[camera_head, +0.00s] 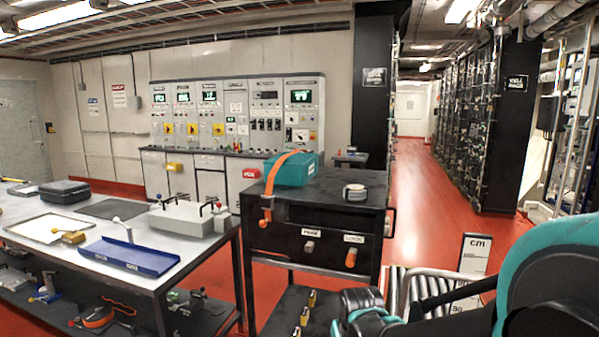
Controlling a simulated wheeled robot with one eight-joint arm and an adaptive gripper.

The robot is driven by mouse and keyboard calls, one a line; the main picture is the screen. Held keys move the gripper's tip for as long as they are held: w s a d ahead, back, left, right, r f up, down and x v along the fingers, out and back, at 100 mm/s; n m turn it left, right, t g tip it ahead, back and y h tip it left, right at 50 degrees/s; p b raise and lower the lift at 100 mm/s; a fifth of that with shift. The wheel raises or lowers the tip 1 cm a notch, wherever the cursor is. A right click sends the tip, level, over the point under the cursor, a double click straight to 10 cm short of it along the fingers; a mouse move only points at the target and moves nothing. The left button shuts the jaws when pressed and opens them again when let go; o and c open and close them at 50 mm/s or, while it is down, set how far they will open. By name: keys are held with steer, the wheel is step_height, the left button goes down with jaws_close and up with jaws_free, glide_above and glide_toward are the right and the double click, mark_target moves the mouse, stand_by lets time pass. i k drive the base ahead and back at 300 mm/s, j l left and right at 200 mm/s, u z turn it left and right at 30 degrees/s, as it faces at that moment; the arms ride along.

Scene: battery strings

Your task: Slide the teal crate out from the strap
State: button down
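The teal crate (285,173) sits on top of a black cabinet cart, towards its back left. An orange strap (283,166) runs over the crate and hangs down the cabinet's front left, with an orange end piece low on the front. Whether the strap is tight cannot be told. My teal and black arm fills the lower right. My gripper (362,308) seems to be the dark part at its left end, low in front of the cart and apart from the crate. Its fingers are not clear enough to show whether it is open or shut.
The black cart (315,213) also bears a round roll (354,191) at its right; its front has labels and an orange handle. A white-topped workbench (60,215) with a blue tray (130,256) stands left. Red floor (425,190) is open along the right aisle.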

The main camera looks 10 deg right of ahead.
mark_target(298, 168)
steer(key=i+j+z, duration=0.1)
steer(key=j, duration=0.25)
steer(key=i+j, duration=0.25)
steer(key=j, duration=0.15)
steer(key=i+j+z, duration=0.15)
steer(key=j, duration=0.2)
